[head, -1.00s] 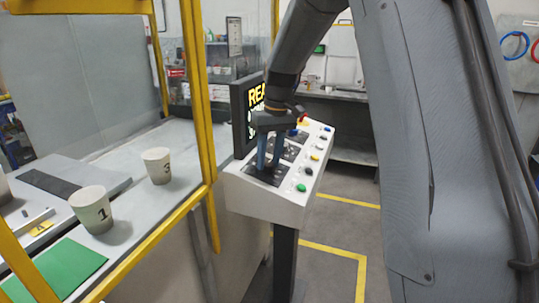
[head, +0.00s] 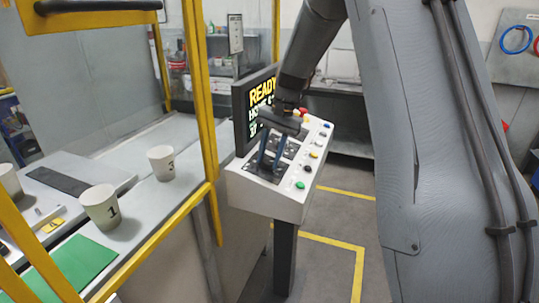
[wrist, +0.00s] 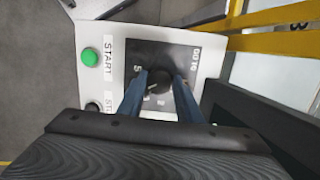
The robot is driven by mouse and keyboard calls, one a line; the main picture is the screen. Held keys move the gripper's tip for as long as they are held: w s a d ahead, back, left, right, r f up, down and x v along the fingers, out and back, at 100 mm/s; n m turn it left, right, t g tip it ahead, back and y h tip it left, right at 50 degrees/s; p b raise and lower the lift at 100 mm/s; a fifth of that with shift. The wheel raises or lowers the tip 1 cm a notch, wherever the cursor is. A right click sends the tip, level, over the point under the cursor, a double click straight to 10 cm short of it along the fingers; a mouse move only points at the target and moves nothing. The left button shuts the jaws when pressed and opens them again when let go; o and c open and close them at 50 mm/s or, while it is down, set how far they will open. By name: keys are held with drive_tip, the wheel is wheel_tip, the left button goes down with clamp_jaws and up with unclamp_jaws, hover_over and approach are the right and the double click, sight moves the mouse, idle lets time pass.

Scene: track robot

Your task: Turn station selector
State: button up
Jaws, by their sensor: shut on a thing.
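The station selector is a round black knob (wrist: 159,80) on a dark plate (wrist: 186,62) labelled "GO TO", with small numbers around it. In the wrist view my gripper (wrist: 158,86) has its two blue fingers on either side of the knob, shut on it. A light mark shows on the knob; the number it points at is unclear. In the head view my gripper (head: 269,166) reaches down to the near end of the white control console (head: 262,199), and the fingers hide the knob there.
The green START button (head: 299,184) and other buttons sit beside the selector plates. A screen reading "READY" (head: 254,110) stands behind the console. Yellow guard posts (head: 206,110), cup 1 (head: 100,207) and cup 3 (head: 161,163) are at the left.

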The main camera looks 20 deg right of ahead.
drive_tip(key=shift+m+p, duration=0.3)
drive_tip(key=shift+m, duration=0.7)
drive_tip(key=o, duration=1)
drive_tip(key=shift+o, duration=0.2)
drive_tip(key=b+v, duration=0.2)
drive_tip(key=v, duration=0.5)
drive_tip(key=shift+d+r, duration=0.25)
drive_tip(key=shift+r, duration=0.1)
